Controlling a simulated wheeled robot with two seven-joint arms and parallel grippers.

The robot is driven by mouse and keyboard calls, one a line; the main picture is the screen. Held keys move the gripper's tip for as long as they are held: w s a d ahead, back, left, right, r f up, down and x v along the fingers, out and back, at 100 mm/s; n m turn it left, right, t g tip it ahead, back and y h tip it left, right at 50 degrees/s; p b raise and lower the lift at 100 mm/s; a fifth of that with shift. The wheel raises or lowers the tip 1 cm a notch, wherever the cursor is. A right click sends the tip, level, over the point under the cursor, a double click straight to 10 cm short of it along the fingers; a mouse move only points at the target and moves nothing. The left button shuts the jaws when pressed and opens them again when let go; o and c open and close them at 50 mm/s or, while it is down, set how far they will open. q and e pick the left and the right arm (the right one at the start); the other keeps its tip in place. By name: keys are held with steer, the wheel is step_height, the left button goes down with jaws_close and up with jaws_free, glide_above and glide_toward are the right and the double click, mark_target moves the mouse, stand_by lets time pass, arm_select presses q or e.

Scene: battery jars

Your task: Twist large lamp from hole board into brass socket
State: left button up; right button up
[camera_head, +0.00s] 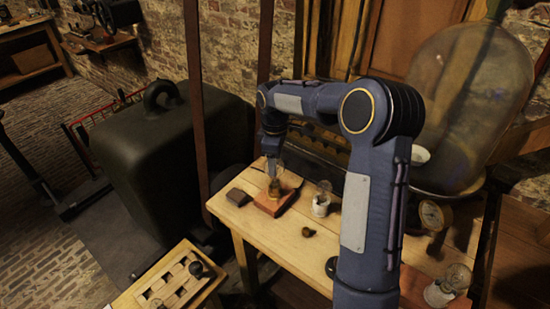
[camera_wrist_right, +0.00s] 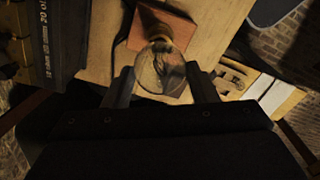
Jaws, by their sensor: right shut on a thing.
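The large lamp (camera_wrist_right: 160,68) is a clear glass globe between the two fingers of my right gripper (camera_wrist_right: 162,88), which is shut on it. In the head view the gripper (camera_head: 272,158) points down from above and the lamp's glass (camera_head: 278,170) shows faintly. Right below is the brass socket (camera_head: 274,188) on a reddish wooden block (camera_head: 267,206). The lamp stands upright over the socket; I cannot tell how far its base is inside. The hole board (camera_head: 160,283) is at the lower left, with several holes. My left gripper is not in view.
A dark small block (camera_head: 237,196) lies left of the wooden block. A small bulb on a white base (camera_head: 321,200) and a small dark knob-like piece (camera_head: 308,232) are to the right. A gauge (camera_head: 432,215) and big glass jar (camera_head: 470,100) stand farther right.

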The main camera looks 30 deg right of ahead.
steer(key=m, duration=0.6)
steer(key=shift+p, duration=0.3)
steer(key=shift+f, duration=0.1)
steer(key=shift+m, duration=0.4)
steer(key=m, duration=0.5)
steer(key=shift+p, duration=0.3)
steer(key=o, duration=1.2)
steer(key=shift+c, duration=0.2)
